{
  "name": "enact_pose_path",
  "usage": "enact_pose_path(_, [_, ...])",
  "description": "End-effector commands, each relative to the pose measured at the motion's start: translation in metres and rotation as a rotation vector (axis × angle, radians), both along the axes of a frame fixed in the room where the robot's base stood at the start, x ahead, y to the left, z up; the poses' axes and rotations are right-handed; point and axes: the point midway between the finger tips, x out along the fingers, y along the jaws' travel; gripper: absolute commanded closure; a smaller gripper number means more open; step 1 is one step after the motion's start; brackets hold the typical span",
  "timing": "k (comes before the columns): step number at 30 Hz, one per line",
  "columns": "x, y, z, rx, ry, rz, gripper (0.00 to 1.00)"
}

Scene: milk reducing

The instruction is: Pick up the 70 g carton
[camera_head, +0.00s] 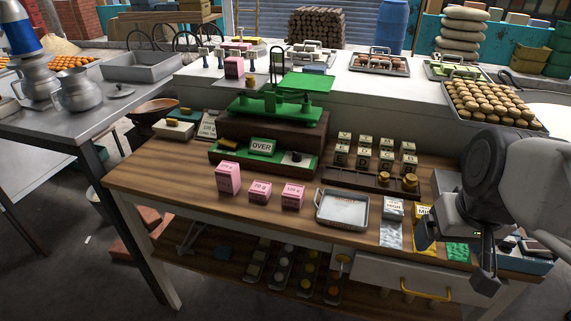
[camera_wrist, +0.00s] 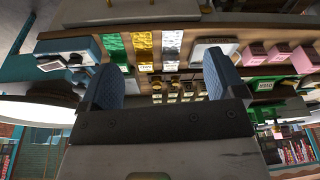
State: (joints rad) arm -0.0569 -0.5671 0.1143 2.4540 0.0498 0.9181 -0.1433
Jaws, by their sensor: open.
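Three pink cartons stand in a row on the wooden table, left of a metal tray. The middle one, a low box, appears labelled 70 g (camera_head: 260,191); it seems to be the middle pink carton in the wrist view (camera_wrist: 279,54). A taller pink carton (camera_head: 228,178) stands to its left, and another low one, apparently 120 g (camera_head: 293,196), to its right. My gripper (camera_head: 478,262) is at the right front of the table, far from these cartons. Its two blue-padded fingers are apart in the wrist view (camera_wrist: 162,80), with nothing between them.
The metal tray (camera_head: 342,209) lies right of the cartons. Silver and yellow packets (camera_head: 425,222) lie near my gripper. Behind the cartons are a green board with an OVER sign (camera_head: 262,146) and a green balance (camera_head: 276,106). Small boxes (camera_head: 364,158) stand at the back right.

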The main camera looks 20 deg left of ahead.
Motion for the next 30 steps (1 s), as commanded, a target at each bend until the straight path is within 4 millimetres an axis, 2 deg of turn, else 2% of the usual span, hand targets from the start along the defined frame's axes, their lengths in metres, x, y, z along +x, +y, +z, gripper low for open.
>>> enact_pose_path(1, [0.013, 0.01, 0.0, 0.004, 0.005, 0.05, 0.12])
enact_pose_path(8, [0.071, 0.062, -0.002, 0.029, 0.004, 0.308, 0.12])
enact_pose_path(16, [0.132, 0.136, -0.015, 0.058, -0.013, 0.609, 0.12])
enact_pose_path(24, [0.182, 0.223, -0.042, 0.086, -0.04, 0.898, 0.12])
enact_pose_path(30, [0.209, 0.292, -0.07, 0.105, -0.07, 1.105, 0.12])
